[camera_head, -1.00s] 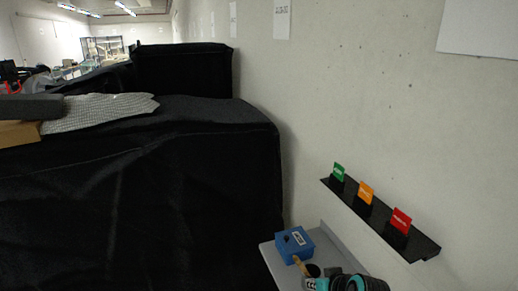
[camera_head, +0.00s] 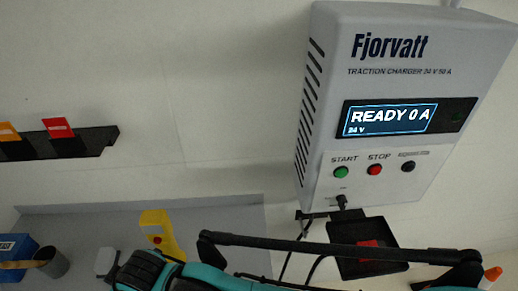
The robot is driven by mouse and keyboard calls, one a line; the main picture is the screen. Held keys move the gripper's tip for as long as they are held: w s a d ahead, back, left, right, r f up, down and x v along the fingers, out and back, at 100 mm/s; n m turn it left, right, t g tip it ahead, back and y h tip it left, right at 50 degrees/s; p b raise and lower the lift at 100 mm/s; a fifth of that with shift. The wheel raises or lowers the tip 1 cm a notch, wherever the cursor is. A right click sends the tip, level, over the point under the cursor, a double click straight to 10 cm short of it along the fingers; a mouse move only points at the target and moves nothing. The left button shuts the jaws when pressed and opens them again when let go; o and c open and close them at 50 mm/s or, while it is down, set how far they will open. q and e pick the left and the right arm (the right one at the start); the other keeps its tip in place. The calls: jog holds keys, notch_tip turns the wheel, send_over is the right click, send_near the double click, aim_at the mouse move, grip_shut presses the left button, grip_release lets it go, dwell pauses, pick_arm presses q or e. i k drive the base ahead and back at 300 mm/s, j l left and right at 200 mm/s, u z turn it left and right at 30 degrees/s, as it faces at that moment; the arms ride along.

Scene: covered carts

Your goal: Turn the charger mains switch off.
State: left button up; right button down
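The grey Fjorvatt traction charger (camera_head: 400,110) hangs on the wall at the right of the head view. Its lit display (camera_head: 392,118) reads READY 0 A. Below are a green START button (camera_head: 341,172), a red STOP button (camera_head: 375,169) and a dark round control (camera_head: 408,166) under a small unreadable label. Teal and black parts of my arm cross the bottom. I see no gripper fingertips.
A black tray (camera_head: 345,232) with a red piece sits below the charger, with dark cables nearby. A grey shelf (camera_head: 90,222) holds a yellow device (camera_head: 158,230), a blue box (camera_head: 12,255) and a dark cup (camera_head: 50,262). A black card rail (camera_head: 95,142) is on the left wall.

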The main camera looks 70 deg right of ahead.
aim_at(342, 202)
jog(key=z, duration=3.6)
